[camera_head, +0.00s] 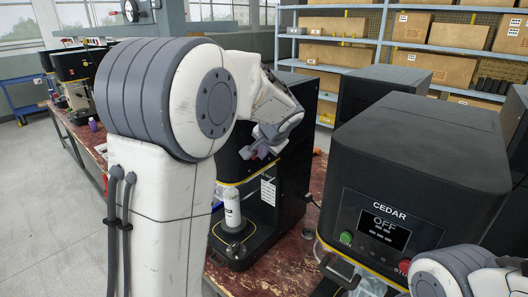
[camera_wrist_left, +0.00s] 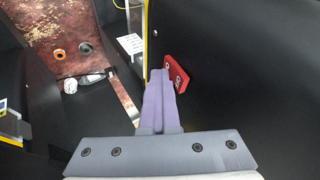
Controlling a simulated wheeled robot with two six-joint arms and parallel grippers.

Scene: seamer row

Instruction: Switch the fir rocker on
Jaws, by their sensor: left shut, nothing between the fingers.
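In the left wrist view a red rocker switch (camera_wrist_left: 177,75) with pale marks sits on the black side panel of a machine (camera_wrist_left: 245,70). My left gripper (camera_wrist_left: 158,74) is shut and empty, its purple fingers just left of the rocker and overlapping its edge. I cannot tell whether they touch it. In the head view the left gripper (camera_head: 258,152) is at a black machine (camera_head: 290,170) in the middle. My arm hides part of that machine, and no name is readable on it. The rocker is not visible there. Only part of my right arm shows, at the lower right.
A black machine marked CEDAR (camera_head: 400,150) stands at the right, its screen (camera_head: 384,229) reading OFF, with a green button (camera_head: 346,237). A white bottle (camera_head: 232,208) stands in the middle machine. Shelves with cartons (camera_head: 335,55) are behind. Open floor (camera_head: 45,200) lies left.

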